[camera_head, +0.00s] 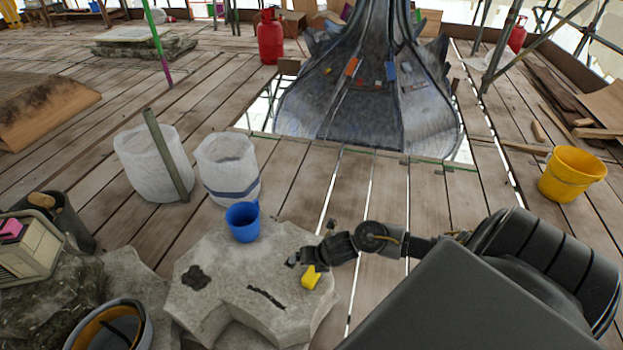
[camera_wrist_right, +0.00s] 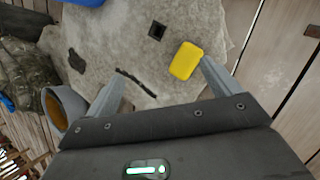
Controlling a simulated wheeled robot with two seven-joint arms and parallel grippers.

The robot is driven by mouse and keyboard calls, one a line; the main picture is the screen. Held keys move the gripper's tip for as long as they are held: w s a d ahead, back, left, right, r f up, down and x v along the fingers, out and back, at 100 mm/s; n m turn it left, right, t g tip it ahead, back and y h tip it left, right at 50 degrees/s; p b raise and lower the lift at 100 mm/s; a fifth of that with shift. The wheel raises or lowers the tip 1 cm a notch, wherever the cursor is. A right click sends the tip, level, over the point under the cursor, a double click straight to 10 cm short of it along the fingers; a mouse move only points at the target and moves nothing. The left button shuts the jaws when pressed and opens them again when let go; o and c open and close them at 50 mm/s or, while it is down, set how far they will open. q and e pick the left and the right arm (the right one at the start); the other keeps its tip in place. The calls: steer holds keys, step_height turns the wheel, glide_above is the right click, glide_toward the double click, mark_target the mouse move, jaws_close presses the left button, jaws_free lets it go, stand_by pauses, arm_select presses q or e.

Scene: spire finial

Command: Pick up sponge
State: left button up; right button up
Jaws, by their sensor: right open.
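A small yellow sponge (camera_head: 311,277) lies near the right edge of a pale stone block (camera_head: 240,290). In the right wrist view the sponge (camera_wrist_right: 186,60) lies on the stone, just beyond the tip of the right-hand finger. My right gripper (camera_head: 303,258) is above the block, beside the sponge in the picture. Its two fingers are spread apart in the wrist view (camera_wrist_right: 160,82), with nothing between them. I cannot tell how far above the stone the fingertips are. My left gripper is not in view.
A blue cup (camera_head: 243,222) stands on the block's back edge. Two white bins (camera_head: 227,168) stand behind it. A bucket with an orange inside (camera_head: 110,328) is at the front left. A yellow bucket (camera_head: 571,174) stands at the right. Bare planks lie right of the block.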

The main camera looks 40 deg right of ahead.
mark_target(312, 275)
steer(key=f+n, duration=0.2)
steer(key=n, duration=0.1)
steer(key=d+f+n+g+b, duration=0.1)
steer(key=f+n, duration=0.1)
steer(key=n, duration=0.2)
steer(key=s+f+n, duration=0.1)
steer(key=f+n, duration=0.1)
steer(key=n, duration=0.1)
steer(key=shift+d+f+n+g+y+b, duration=0.15)
steer(key=shift+f+n+g+y+b, duration=0.15)
steer(key=shift+f+y+b, duration=0.1)
steer(key=shift+w+f, duration=0.15)
steer(key=b+x, duration=0.1)
steer(key=x, duration=0.3)
steer(key=shift+f+b, duration=0.3)
steer(key=shift+f, duration=0.1)
steer(key=shift+w+f, duration=0.15)
steer(key=shift+f, duration=0.05)
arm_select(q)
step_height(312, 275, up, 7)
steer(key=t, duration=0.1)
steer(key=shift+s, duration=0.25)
